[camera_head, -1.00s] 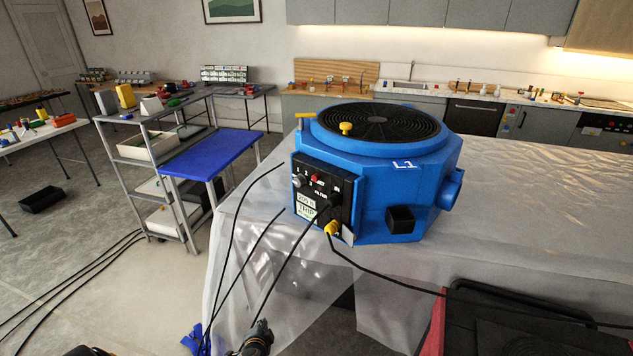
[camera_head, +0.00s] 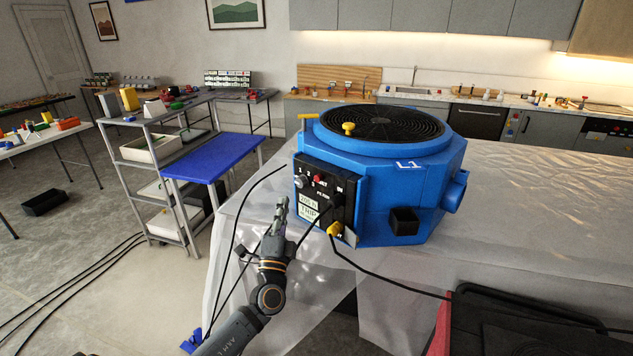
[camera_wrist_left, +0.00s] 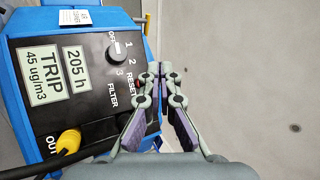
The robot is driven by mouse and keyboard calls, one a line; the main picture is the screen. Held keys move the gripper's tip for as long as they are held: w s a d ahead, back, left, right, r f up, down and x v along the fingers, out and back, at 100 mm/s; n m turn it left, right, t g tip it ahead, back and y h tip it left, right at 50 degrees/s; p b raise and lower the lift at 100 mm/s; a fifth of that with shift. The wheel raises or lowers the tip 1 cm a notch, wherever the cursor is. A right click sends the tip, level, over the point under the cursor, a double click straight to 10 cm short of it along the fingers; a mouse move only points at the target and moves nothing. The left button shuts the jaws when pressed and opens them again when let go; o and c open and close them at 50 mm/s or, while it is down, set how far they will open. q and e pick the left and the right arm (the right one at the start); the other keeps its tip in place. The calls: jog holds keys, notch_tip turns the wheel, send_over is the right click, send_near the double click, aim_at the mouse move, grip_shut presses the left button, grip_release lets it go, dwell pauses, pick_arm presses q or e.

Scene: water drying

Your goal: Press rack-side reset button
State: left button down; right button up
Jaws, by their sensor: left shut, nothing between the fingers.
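A blue machine (camera_head: 390,172) marked L1, with a round black grille on top, stands on the covered table. Its black control panel (camera_head: 322,192) faces left and front. That view also shows a black selector knob (camera_wrist_left: 117,53) and a display reading TRIP (camera_wrist_left: 37,74). My left gripper (camera_head: 281,207) is shut and empty, left of the panel. Whether it touches the panel, I cannot tell.
A yellow plug (camera_head: 335,229) with a black cable sits low on the panel. Black cables hang left of the machine, around my arm. The table (camera_head: 530,210) has a pale plastic cover.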

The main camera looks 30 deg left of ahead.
aim_at(318, 178)
pick_arm(q)
jog(key=shift+s+d+r+t, duration=0.15)
jog(key=shift+d+r+t, duration=0.05)
jog(key=shift+r, duration=0.35)
jog(key=shift+s+d+r+t, duration=0.1)
jog(key=shift+d+r+t, duration=0.1)
jog(key=shift+r, duration=0.3)
jog(key=w+d+b, duration=0.1)
jog(key=w+b, duration=0.2)
jog(key=w, duration=0.5)
jog(key=shift+w+d, duration=0.35)
jog(key=shift+f+b, duration=0.1)
jog(key=shift+b, duration=0.2)
dwell(0.3)
